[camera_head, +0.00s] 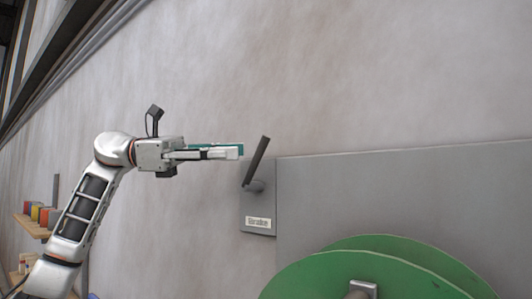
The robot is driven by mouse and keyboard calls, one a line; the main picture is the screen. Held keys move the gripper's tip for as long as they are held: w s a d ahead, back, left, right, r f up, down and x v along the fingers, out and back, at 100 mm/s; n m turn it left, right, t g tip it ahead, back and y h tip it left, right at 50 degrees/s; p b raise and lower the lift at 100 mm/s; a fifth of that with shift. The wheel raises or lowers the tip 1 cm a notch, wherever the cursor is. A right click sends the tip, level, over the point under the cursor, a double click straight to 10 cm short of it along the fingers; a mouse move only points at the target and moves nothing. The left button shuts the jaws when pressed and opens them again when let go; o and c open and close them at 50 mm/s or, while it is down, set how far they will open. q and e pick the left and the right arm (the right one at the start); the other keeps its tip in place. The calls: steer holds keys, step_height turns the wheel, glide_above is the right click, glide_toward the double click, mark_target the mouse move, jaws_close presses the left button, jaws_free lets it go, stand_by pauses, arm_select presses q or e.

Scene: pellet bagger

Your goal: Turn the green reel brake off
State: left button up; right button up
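The brake lever (257,160) is a dark flat bar on a short pivot. It leans up and to the right from a small grey plate (258,208) on the wall. The plate bears a white label (258,223), too small to read surely. The green reel (370,275) shows in part at the bottom right. My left gripper (238,152) points right, its fingertips just left of the lever in the picture. I see a gap between tips and lever, but cannot judge depth. The fingers are seen side-on, with a teal strip along them. My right gripper is not in view.
A large grey panel (400,195) stands right of the brake plate, behind the reel. A shelf (33,226) with several coloured boxes is at the far left. Dark rails (70,45) run along the upper left. The wall above the lever is clear.

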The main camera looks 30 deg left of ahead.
mark_target(260, 152)
arm_select(q)
steer(key=x, duration=0.6)
steer(key=shift+d, duration=0.4)
jaws_close()
